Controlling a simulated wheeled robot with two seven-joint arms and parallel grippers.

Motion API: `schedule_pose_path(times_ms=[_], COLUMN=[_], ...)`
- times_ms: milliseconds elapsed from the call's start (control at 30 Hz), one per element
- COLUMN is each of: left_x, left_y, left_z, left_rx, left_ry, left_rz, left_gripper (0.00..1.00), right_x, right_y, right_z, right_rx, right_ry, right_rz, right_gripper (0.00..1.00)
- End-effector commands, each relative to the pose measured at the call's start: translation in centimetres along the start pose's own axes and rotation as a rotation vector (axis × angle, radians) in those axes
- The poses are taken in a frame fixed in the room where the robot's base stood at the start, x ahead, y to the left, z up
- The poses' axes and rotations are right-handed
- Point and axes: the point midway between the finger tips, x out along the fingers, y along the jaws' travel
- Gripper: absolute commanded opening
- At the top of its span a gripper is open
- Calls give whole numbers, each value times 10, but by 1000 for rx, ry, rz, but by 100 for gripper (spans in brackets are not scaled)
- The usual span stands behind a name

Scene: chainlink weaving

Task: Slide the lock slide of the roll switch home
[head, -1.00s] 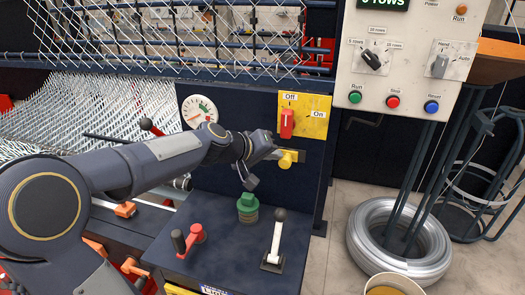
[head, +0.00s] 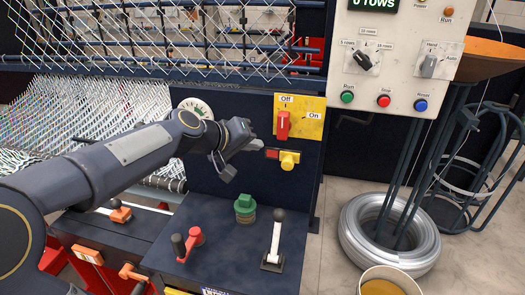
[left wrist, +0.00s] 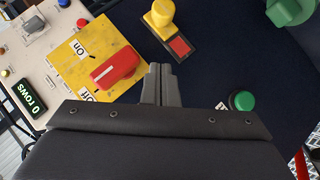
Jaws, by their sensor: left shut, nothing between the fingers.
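The lock slide is a yellow knob (head: 289,160) on a dark plate below the roll switch, with a red patch (head: 271,154) bare to its left. The knob (left wrist: 160,15) and the red patch (left wrist: 180,47) also show in the left wrist view. The roll switch has a red handle (head: 283,125) on a yellow plate (head: 312,121) marked Off and On; the handle stands near Off. My left gripper (head: 261,148) is shut and empty, left of the knob and apart from it. Its fingertips (left wrist: 162,70) show in the left wrist view. My right gripper is not in view.
A control box (head: 395,60) is at upper right. A wire coil (head: 350,235) lies on the floor at right.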

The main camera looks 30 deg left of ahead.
Motion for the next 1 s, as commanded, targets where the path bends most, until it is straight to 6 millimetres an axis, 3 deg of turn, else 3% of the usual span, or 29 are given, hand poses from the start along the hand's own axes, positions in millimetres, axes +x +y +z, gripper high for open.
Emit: schedule_pose_path(times_ms=[100, 333, 1000], left_x=[-25, -53, -58], left_y=[-1, 0, 0], left_z=[1, 0, 3], left_rx=[4, 2, 4], left_ry=[4, 1, -5], left_rz=[1, 1, -1], left_gripper=[0, 0, 0], right_x=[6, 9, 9], right_y=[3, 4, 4], right_z=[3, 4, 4], right_rx=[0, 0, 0], right_ry=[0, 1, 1], right_rz=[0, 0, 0], right_gripper=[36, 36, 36])
